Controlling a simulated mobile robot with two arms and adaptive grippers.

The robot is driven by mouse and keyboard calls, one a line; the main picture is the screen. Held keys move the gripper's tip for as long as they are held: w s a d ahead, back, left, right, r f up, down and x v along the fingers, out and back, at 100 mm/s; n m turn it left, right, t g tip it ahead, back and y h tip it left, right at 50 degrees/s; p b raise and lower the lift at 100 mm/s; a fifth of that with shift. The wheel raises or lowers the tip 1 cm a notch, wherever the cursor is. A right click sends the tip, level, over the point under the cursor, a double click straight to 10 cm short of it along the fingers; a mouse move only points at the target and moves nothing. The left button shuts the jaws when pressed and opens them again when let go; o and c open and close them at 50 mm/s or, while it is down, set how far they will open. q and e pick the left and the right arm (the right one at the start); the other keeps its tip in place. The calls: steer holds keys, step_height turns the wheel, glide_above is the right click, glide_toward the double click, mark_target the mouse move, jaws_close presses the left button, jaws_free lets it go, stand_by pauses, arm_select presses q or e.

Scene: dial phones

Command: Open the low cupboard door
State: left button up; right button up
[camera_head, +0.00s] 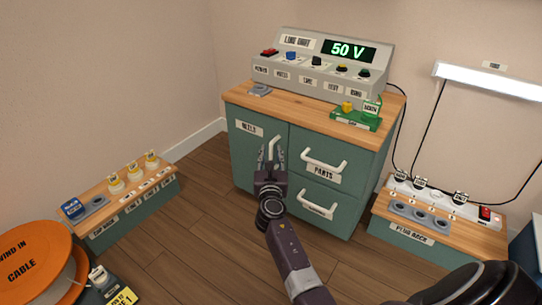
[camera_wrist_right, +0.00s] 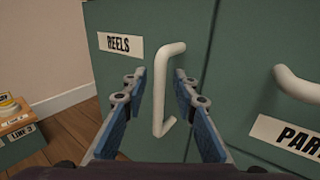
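The low cupboard is green with a wooden top (camera_head: 300,117). Its left part is a door labelled REELS (camera_head: 245,160), which looks closed. A white upright handle (camera_head: 272,148) sits at the door's right side. The handle also shows in the right wrist view (camera_wrist_right: 160,95). My right gripper (camera_head: 272,160) is in front of the door. In the right wrist view its blue-padded fingers (camera_wrist_right: 160,85) are open, one on each side of the handle, with gaps to both. My left gripper is not in view.
Right of the door are two drawers with white handles, the upper one labelled PARTS (camera_head: 323,172). A console (camera_head: 320,65) reading 50 V stands on top. A low plug rack (camera_head: 440,220) is at right; a low bench (camera_head: 120,195) and orange cable reel (camera_head: 35,262) are at left. Floor between is clear.

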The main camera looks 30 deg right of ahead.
jaws_close()
stand_by(0.5)
